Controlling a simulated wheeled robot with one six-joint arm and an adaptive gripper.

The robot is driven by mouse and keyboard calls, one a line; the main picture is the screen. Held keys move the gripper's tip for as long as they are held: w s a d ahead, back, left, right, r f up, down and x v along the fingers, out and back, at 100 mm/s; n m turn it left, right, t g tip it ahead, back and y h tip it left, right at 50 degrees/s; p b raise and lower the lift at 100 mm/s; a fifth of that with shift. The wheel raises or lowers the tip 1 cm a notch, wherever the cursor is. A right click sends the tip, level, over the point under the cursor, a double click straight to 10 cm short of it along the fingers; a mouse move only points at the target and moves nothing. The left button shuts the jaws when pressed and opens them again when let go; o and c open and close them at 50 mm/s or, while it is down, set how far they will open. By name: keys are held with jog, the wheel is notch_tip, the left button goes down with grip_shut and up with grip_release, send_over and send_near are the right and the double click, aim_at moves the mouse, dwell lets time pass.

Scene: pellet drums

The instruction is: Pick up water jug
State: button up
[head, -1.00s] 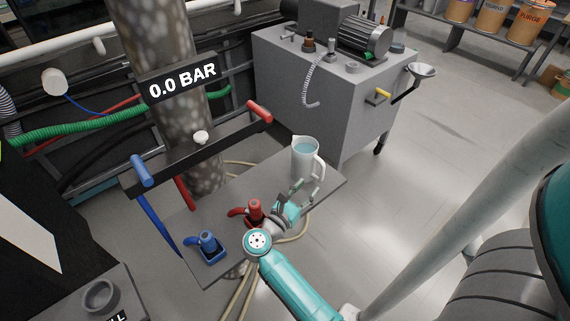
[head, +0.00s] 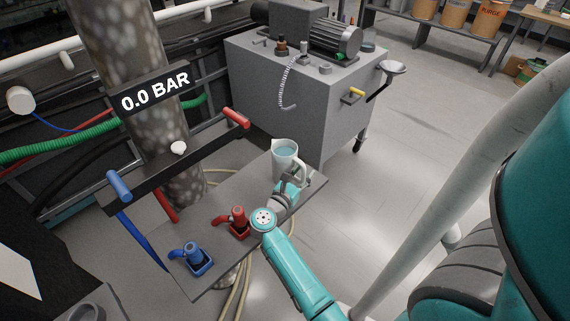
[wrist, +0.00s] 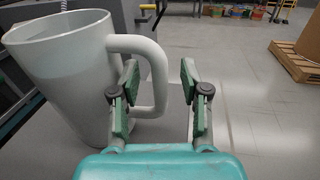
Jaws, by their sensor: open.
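The water jug (head: 284,160) is a light grey pitcher with bluish water inside. It stands upright at the far right end of a grey shelf (head: 214,262). In the wrist view the jug (wrist: 62,75) fills the left side, with its handle (wrist: 158,75) pointing right. My gripper (wrist: 160,80) is open in the wrist view, its green-padded fingers on either side of the handle's outer upright. The left finger overlaps the handle's opening; the right finger is clear of the handle. In the head view the gripper (head: 292,184) is at the jug's near side, partly hiding it.
A blue valve (head: 195,258) and a red valve (head: 238,222) stand on the shelf left of my arm. A bar with blue and red handles (head: 180,165) crosses above. A grey machine cabinet (head: 290,95) stands behind. Open floor lies right.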

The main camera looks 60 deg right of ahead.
jog(key=shift+d, duration=0.45)
grip_shut()
jog(key=shift+r, duration=0.1)
